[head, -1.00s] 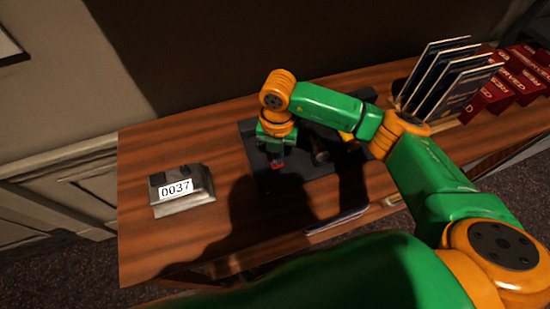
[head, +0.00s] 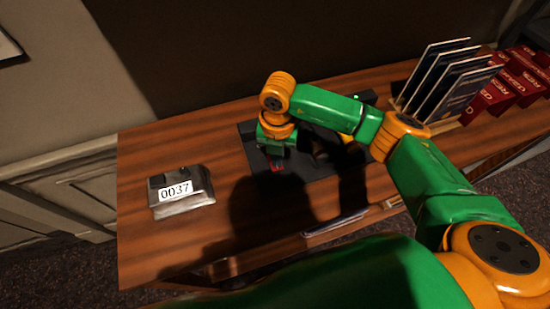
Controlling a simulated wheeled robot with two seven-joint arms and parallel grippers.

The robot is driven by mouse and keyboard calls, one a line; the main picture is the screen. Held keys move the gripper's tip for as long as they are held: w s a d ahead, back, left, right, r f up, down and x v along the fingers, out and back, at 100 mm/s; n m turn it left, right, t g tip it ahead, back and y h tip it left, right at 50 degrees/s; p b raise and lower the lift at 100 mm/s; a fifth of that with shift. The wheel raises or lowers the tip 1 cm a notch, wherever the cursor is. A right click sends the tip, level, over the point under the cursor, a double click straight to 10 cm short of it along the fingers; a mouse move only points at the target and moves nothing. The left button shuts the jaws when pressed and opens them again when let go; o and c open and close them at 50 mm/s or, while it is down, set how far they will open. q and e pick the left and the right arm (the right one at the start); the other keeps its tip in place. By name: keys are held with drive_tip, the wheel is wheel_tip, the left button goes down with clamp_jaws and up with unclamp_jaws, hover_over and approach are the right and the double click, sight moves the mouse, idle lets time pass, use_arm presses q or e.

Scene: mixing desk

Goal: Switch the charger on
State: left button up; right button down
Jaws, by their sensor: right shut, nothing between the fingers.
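A dark flat charger base (head: 251,139) lies on the wooden desk, partly hidden under my right arm and its shadow. A small red part (head: 277,168), which may be its switch, shows on the base right at the tips of my right gripper (head: 276,161). The gripper points down and is shut with nothing in it. I cannot tell whether its tips touch the red part, or which way the switch is set. My left gripper is not in view.
A grey box labelled 0037 (head: 181,193) stands at the desk's left. A rack with several upright dark panels (head: 445,85) and red boxes (head: 505,90) stand at the right. The desk (head: 145,240) is clear at front left. A flat item (head: 336,222) lies near the front edge.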

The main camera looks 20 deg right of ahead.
wheel_tip(320, 180, up, 6)
drive_tip(key=p, duration=0.4)
idle(0.3)
